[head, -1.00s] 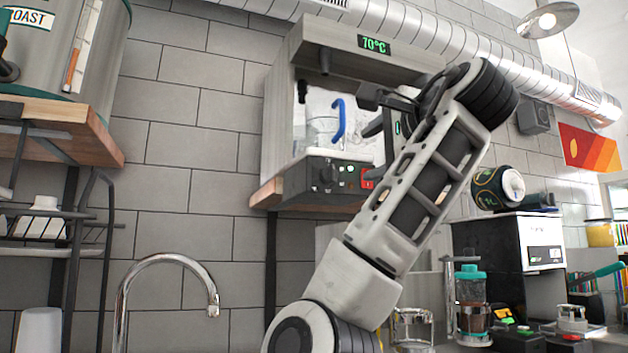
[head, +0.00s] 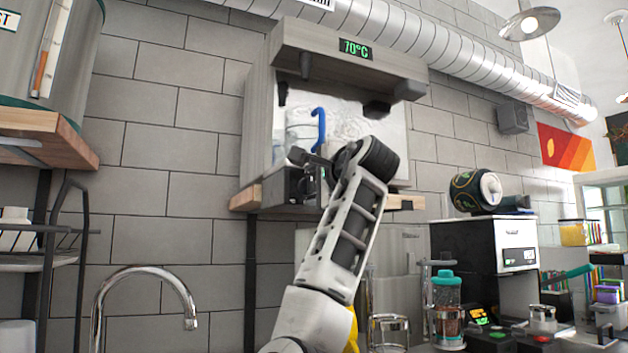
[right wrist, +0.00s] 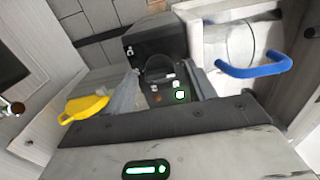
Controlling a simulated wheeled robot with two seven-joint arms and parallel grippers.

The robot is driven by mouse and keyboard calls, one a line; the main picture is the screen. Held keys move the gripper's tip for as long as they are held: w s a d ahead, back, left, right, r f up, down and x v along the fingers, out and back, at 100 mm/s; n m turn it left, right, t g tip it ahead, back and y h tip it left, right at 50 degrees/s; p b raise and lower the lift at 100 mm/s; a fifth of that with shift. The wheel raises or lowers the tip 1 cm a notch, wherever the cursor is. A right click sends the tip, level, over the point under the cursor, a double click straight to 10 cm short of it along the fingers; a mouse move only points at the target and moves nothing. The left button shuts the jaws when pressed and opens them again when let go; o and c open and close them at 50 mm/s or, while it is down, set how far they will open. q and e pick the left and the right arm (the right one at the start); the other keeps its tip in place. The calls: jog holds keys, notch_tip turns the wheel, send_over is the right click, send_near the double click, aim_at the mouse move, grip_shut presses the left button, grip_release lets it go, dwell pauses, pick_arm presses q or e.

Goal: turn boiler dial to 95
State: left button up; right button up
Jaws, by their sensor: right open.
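The boiler (head: 258,130) is a grey box on a wall shelf, and its green display (head: 355,49) reads 70°C. Its dark control panel (head: 275,187) is mostly hidden behind my right arm in the head view. The right wrist view shows the round black dial (right wrist: 158,68) on the panel, with a lit green button below it. My right gripper (head: 312,168) is in front of the panel, open and empty. In the wrist view its fingers (right wrist: 163,92) lie on either side of the dial's line; I cannot tell whether they touch it. My left gripper is out of view.
The wooden shelf edge (head: 246,198) runs under the boiler. A tap (head: 145,272) is below left. A coffee grinder and jars (head: 447,305) stand at right.

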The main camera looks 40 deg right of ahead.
jog(key=c, duration=1)
